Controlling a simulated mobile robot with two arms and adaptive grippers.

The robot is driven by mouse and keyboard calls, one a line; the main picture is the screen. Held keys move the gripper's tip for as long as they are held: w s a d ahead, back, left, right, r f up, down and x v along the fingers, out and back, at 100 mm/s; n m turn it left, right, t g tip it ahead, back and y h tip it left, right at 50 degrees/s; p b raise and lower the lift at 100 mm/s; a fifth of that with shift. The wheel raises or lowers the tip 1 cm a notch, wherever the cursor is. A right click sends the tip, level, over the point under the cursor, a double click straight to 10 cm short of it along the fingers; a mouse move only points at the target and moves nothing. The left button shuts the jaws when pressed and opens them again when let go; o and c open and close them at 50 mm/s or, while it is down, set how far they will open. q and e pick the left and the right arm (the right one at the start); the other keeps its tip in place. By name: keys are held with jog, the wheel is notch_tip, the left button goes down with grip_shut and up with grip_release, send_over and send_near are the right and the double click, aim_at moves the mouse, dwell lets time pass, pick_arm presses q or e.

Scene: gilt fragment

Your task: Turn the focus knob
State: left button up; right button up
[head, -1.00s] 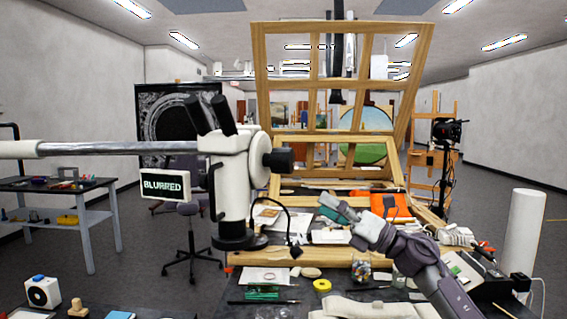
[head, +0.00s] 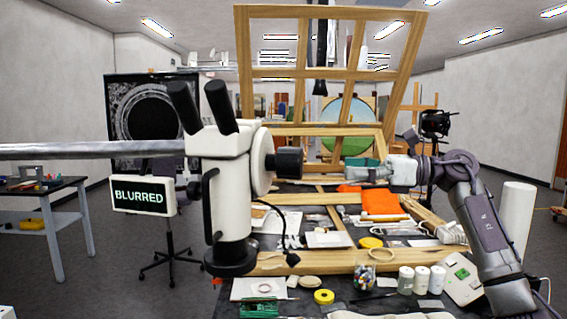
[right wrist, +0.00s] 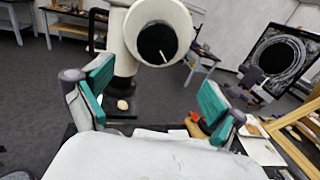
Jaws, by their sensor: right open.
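The white microscope (head: 231,190) with two black eyepieces hangs on a horizontal metal arm. Its black focus knob (head: 289,163) sticks out to the right from a round white housing. In the right wrist view the knob (right wrist: 157,43) shows end-on as a dark disc with a pale line, above the gap between my fingers. My right gripper (head: 350,170) is to the right of the knob, about level with it and apart from it, pointing left. It is open and empty, with teal finger pads (right wrist: 156,87). A small screen (head: 139,194) reads "BLURRED". My left gripper is out of view.
A wooden frame (head: 330,75) stands tilted behind the bench. An orange cloth (head: 382,201), a jar (head: 364,274) and white bottles (head: 421,279) lie or stand below my right arm. The space between gripper and knob looks clear.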

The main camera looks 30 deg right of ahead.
aim_at(302, 166)
jog(key=a, duration=0.1)
jog(key=w+a+p, duration=0.2)
jog(key=a, duration=0.1)
jog(key=shift+w+r, duration=0.25)
jog(key=shift+r, duration=0.15)
jog(key=p+x, duration=0.1)
jog(key=x, duration=0.3)
jog(key=shift+w+d+f+p, duration=0.1)
jog(key=shift+w+f+p, duration=0.1)
jog(key=shift+p, duration=0.15)
jog(key=p+x, duration=0.1)
jog(key=x, duration=0.2)
jog(key=shift+w+f, duration=0.1)
jog(key=shift+w+a+f, duration=0.1)
jog(key=shift+w+a, duration=0.1)
jog(key=shift+a, duration=0.1)
jog(key=shift+c, duration=0.3)
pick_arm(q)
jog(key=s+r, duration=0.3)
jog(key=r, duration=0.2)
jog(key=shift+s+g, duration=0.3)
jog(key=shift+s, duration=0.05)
pick_arm(e)
jog(key=shift+s, duration=0.1)
jog(key=c, duration=1.1)
